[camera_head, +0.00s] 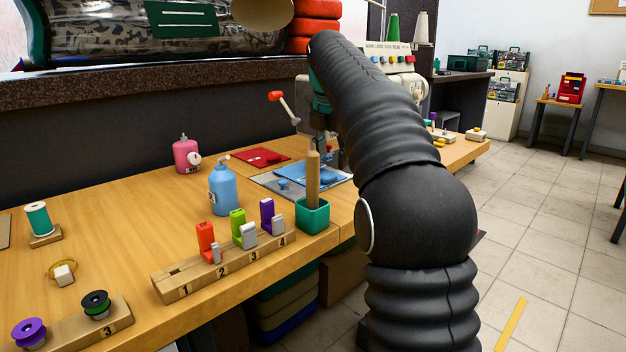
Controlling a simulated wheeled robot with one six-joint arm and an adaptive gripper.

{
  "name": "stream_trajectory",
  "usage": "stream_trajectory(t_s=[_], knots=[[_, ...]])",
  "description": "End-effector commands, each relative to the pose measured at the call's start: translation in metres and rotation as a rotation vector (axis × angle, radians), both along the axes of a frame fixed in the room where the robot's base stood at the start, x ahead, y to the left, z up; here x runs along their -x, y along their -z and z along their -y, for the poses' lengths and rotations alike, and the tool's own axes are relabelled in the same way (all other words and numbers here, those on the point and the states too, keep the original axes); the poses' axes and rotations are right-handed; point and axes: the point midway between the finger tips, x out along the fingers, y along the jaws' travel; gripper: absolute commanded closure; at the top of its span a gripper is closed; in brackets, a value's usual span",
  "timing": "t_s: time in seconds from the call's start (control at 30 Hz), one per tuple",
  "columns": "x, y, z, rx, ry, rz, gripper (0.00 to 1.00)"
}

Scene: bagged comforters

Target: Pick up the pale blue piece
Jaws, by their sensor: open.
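The pale blue piece (294,172) lies flat on a grey sheet (265,183) on the wooden table, near the middle of the view. An upright wooden handle in a green cup hides part of the piece. My gripper (327,150) points down over the far side of the piece, left of my black-sleeved arm. It is open, partly hidden by the handle and the arm. I cannot tell whether its fingertips touch the piece.
The green cup (312,215), a blue bottle (223,188) and a numbered wooden rack (220,268) with coloured clips stand in front. A red piece (262,156) and a pink bottle (186,155) are further back. A sewing machine (392,60) stands behind my arm.

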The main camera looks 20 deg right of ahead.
Motion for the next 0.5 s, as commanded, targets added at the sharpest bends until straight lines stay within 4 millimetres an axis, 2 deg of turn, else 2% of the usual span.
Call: stream_trajectory(t_s=[0.17, 0.4, 0.5], knots=[[-0.003, 0.013, -0.001, -0.001, 0.0, -0.003, 0.47], [-0.011, 0.045, -0.001, 0.0, 0.0, -0.002, 0.47], [-0.013, 0.051, 0.001, 0.0, 0.0, -0.002, 0.47]])
